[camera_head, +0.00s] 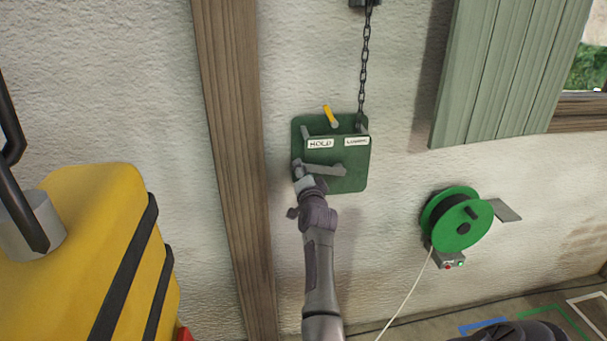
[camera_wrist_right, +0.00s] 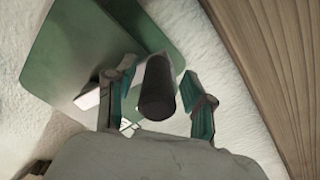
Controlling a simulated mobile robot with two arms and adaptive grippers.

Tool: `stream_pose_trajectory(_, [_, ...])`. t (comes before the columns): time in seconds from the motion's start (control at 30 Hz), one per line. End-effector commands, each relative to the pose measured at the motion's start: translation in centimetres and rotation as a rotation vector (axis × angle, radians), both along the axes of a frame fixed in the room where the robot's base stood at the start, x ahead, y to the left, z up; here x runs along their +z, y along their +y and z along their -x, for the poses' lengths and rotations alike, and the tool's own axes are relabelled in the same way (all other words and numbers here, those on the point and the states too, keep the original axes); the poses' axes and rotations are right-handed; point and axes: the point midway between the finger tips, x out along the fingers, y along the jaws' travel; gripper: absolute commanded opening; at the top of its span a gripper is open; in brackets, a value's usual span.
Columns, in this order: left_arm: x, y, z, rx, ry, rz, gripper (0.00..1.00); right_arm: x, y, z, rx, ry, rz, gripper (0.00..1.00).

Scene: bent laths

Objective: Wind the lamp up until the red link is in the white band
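The green winch plate (camera_head: 355,182) is fixed to the wall, with labels HOLD (camera_head: 320,143) and one that seems to read LOWER (camera_head: 356,141). Its yellow-tipped lever (camera_head: 328,114) leans up and left, toward the HOLD side. A dark chain (camera_head: 365,65) runs up from the winch. I see no red link, white band or lamp. The grey crank arm (camera_head: 325,170) points left. My right gripper (camera_head: 303,183) is at its left end. In the right wrist view the dark crank grip (camera_wrist_right: 157,88) stands between my open fingers, with gaps on both sides. My left gripper is not in view.
A wooden post (camera_head: 230,150) stands left of the winch. A yellow case (camera_head: 75,230) with black straps is at the left. A green reel (camera_head: 457,220) with a white cord is on the wall at right, below a green shutter (camera_head: 505,70).

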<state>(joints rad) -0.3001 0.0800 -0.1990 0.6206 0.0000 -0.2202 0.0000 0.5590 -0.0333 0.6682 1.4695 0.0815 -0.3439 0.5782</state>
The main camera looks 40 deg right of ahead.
Motion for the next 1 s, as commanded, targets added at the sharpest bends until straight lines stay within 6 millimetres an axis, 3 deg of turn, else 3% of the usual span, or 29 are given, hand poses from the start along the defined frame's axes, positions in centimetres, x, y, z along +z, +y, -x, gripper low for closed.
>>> stream_pose_trajectory(0.27, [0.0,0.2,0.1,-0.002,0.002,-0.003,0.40,-0.3,0.4,0.6,0.001,0.003,-0.003,0.53])
stream_pose_trajectory(0.7, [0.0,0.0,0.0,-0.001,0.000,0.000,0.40,-0.1,3.7,6.0,0.000,0.001,-0.001,0.53])
stream_pose_trajectory(1.0, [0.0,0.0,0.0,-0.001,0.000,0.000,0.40,-0.1,4.0,6.4,0.001,0.002,-0.001,0.53])
